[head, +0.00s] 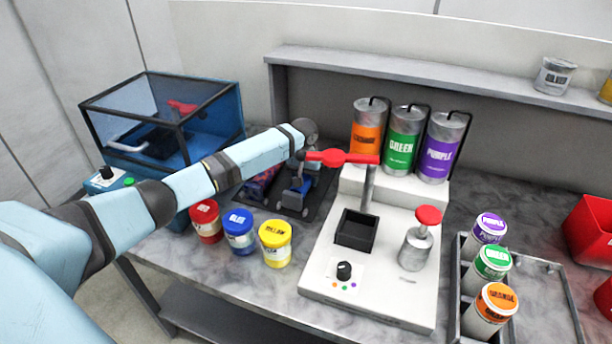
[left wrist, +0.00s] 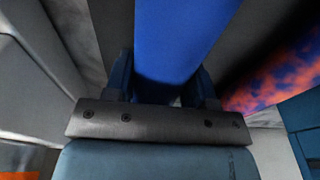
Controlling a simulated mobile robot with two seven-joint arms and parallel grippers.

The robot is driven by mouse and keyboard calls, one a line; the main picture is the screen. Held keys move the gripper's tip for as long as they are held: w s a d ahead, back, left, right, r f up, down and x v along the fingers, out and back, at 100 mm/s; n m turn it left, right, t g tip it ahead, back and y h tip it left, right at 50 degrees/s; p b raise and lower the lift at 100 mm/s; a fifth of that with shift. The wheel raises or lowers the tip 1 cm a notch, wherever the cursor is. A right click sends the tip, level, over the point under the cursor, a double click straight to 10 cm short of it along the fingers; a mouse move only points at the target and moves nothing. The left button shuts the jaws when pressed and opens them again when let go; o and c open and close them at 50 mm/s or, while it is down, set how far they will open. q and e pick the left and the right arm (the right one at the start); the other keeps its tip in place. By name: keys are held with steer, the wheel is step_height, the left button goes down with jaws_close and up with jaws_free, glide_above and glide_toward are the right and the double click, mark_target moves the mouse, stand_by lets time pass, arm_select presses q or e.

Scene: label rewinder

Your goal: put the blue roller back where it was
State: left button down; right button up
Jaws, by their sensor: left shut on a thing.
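The blue roller (left wrist: 182,40) fills the upper middle of the left wrist view, between the two fingers. My left gripper (left wrist: 165,90) is shut on it. In the head view my left gripper (head: 299,178) points down over a dark tray (head: 322,190), with the blue roller (head: 292,199) low at its fingers. I cannot tell whether the roller touches the tray. A red-and-purple patterned roller (head: 262,182) lies just left of it; it also shows at the right of the left wrist view (left wrist: 280,75). My right gripper is out of view.
Red (head: 206,222), blue (head: 239,231) and yellow (head: 275,243) jars stand in front of the tray. A white dispenser machine (head: 325,270) with a red lever (head: 341,157) stands close on the right. A glass-lidded blue box (head: 215,115) is at the left.

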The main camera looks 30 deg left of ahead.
arm_select(q)
steer(key=shift+f, duration=0.15)
stand_by(0.4)
steer(key=shift+c, duration=1.9)
jaws_free()
steer(key=shift+f, duration=0.1)
